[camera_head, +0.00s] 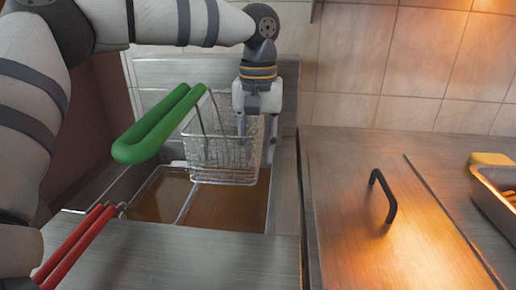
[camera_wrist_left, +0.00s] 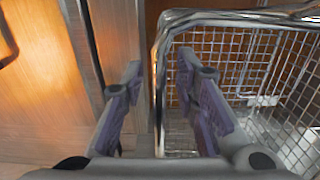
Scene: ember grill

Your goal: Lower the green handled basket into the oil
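The wire basket (camera_head: 215,150) with the green handle (camera_head: 160,122) is at the back right of the fryer, with its mesh visible above the brown oil (camera_head: 235,208). The handle points left and toward me. My left gripper (camera_head: 256,143) points down at the basket's right side. In the left wrist view, the gripper (camera_wrist_left: 160,105) is open, with the basket's metal rim (camera_wrist_left: 160,75) between its fingers and gaps on both sides. The basket mesh (camera_wrist_left: 255,65) lies to the right there. My right gripper is not in view.
A red handle (camera_head: 75,245) lies at the fryer's front left. A metal lid (camera_head: 350,225) with a black handle (camera_head: 384,195) is to the right. A metal tray (camera_head: 490,195) stands at the far right. A tiled wall (camera_head: 350,55) closes the back.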

